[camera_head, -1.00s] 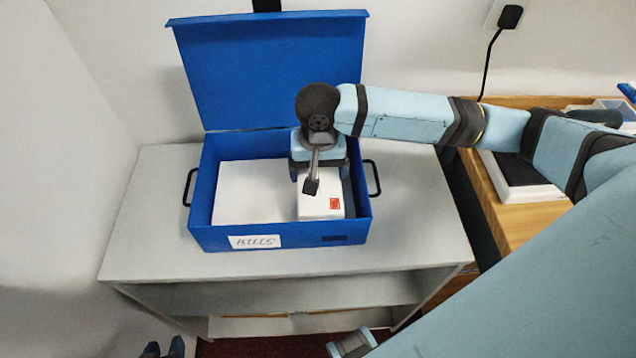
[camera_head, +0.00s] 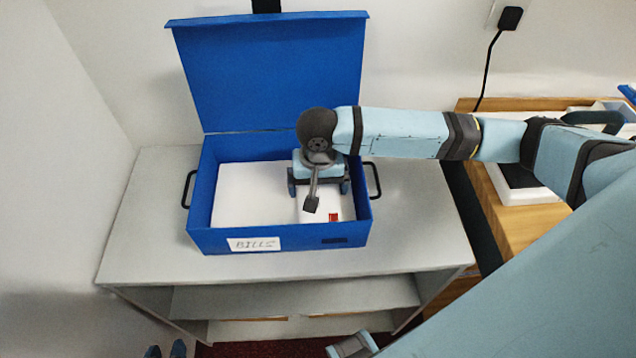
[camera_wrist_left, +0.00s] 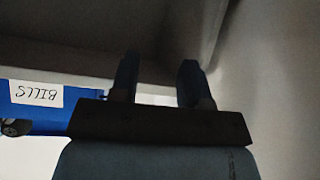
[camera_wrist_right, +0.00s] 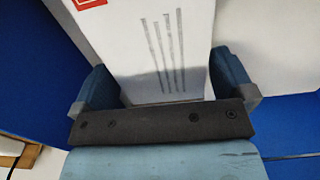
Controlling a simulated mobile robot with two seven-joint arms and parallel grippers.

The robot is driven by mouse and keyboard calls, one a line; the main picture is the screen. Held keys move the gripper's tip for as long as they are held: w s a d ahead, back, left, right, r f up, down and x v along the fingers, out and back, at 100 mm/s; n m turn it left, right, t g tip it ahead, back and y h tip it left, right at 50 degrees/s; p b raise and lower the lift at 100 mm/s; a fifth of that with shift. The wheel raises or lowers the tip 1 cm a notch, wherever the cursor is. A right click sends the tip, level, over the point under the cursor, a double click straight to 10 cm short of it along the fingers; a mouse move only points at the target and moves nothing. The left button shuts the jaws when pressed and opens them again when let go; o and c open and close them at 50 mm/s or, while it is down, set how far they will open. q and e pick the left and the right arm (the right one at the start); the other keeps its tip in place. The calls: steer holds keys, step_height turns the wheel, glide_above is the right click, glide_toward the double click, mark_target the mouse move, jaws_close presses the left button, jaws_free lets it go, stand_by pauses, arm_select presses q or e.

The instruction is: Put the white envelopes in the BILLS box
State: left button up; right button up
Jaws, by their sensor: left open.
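The blue BILLS box (camera_head: 214,238) stands open on a grey shelf unit, with its lid (camera_head: 270,70) raised and a BILLS label on its front. A white envelope (camera_head: 255,195) lies inside it. My right gripper (camera_head: 319,188) is inside the box at its right side, its fingers on both sides of another white envelope (camera_wrist_right: 165,50) with a red stamp. The front wall hides this envelope's lower edge in the head view. My left gripper (camera_head: 165,351) is open and empty at the bottom left, below the shelf top; its two fingers show apart in the left wrist view (camera_wrist_left: 157,82).
The grey shelf top (camera_head: 150,220) is bare around the box. Black handles (camera_head: 373,180) stick out from the box's sides. A wooden desk (camera_head: 520,222) with dark and pale items stands at the right. Walls close off the left and back.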

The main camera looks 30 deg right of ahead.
step_height(320, 180, up, 12)
steer(key=p, duration=0.2)
steer(key=shift+r, duration=0.15)
stand_by(0.5)
